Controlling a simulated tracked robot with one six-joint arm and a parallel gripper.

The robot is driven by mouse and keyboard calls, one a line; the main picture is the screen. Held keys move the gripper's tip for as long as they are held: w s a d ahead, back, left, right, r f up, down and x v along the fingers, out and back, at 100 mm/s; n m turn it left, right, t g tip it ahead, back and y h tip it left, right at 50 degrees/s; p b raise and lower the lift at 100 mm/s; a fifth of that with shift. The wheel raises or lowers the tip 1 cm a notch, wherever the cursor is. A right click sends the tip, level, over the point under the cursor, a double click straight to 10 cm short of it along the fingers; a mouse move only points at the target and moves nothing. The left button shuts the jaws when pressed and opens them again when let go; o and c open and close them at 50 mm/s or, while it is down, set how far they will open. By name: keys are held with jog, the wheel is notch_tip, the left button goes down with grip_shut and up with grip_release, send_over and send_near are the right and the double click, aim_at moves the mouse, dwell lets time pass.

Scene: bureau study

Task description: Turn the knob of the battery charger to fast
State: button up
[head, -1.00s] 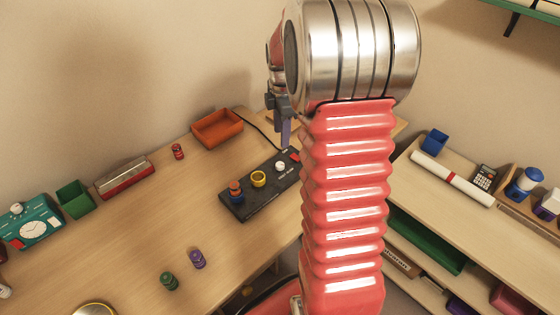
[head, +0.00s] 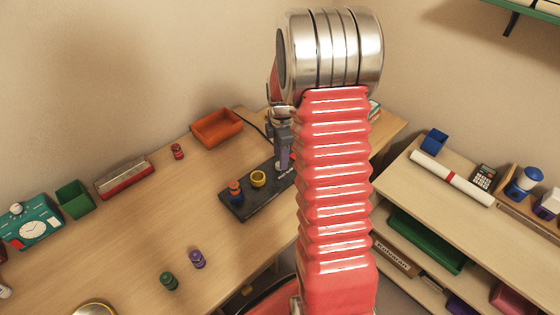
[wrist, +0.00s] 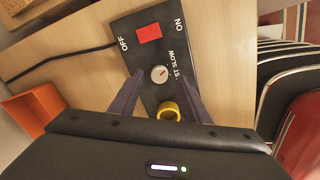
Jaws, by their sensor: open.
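The battery charger (head: 262,200) is a dark flat box on the desk; in the wrist view its panel (wrist: 130,30) carries the labels OFF, ON, SLOW and a partly hidden one ending in ST. Its small pale round knob (wrist: 159,74) lies between my fingertips in the wrist view. A short mark shows on the knob, but its exact setting is hard to tell. My gripper (wrist: 160,80) is open, with one finger on each side of the knob; I cannot tell whether they touch it. In the head view my gripper (head: 284,160) is over the charger's far part and mostly hides the knob.
A red switch (wrist: 149,33) is on the charger beyond the knob. An orange tray (head: 217,128) is behind. Purple (head: 197,259) and green (head: 168,281) cylinders stand in front.

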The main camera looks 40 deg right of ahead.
jog(key=shift+w+f, duration=0.1)
jog(key=shift+f, duration=1.45)
jog(key=shift+c, duration=0.6)
jog(key=c, duration=0.9)
